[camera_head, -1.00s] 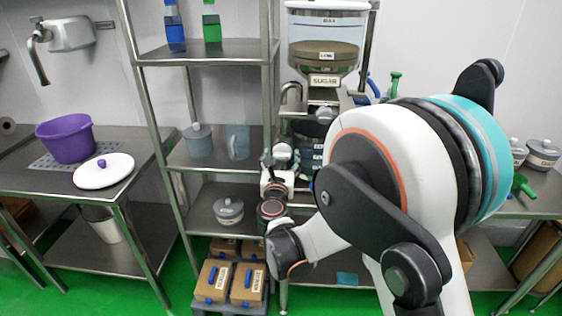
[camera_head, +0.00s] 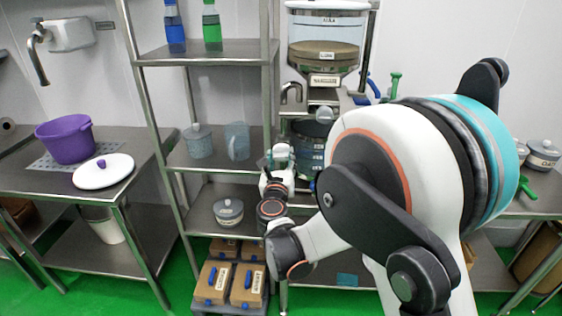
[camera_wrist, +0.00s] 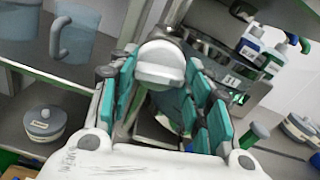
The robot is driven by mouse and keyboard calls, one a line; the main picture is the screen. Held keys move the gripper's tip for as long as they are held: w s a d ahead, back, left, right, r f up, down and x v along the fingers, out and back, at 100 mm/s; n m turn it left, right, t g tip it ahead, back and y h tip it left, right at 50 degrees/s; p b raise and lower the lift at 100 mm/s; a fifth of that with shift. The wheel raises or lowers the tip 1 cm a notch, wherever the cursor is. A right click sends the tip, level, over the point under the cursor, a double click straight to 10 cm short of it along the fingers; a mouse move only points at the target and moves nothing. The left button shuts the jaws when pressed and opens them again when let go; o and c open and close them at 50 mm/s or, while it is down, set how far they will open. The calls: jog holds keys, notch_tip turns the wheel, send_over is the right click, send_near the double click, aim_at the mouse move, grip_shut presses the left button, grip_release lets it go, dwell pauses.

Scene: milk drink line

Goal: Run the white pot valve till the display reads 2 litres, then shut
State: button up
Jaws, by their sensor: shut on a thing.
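My gripper (camera_wrist: 165,105) has teal finger pads, closed around a white and grey rounded handle (camera_wrist: 160,65) in the wrist view. I take this for the white pot valve; the pot it belongs to does not show clearly. In the head view my gripper (camera_head: 280,158) is small, beside the dark vessel (camera_head: 312,130) under the clear tank, and the handle cannot be made out there. A small panel (camera_wrist: 232,82) in the wrist view carries marks too small to read surely. I cannot tell whether liquid runs.
A clear tank (camera_head: 325,52) with brown contents stands above the vessel. Boxes (camera_head: 247,284) sit low down.

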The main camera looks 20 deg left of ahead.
jog(key=shift+n+b, duration=0.3)
jog(key=shift+n, duration=1.5)
jog(key=o, duration=1.1)
jog(key=shift+c, duration=0.2)
jog(key=shift+s, duration=0.1)
jog(key=v, duration=1.1)
jog(key=shift+s, duration=0.4)
jog(key=shift+d, duration=0.15)
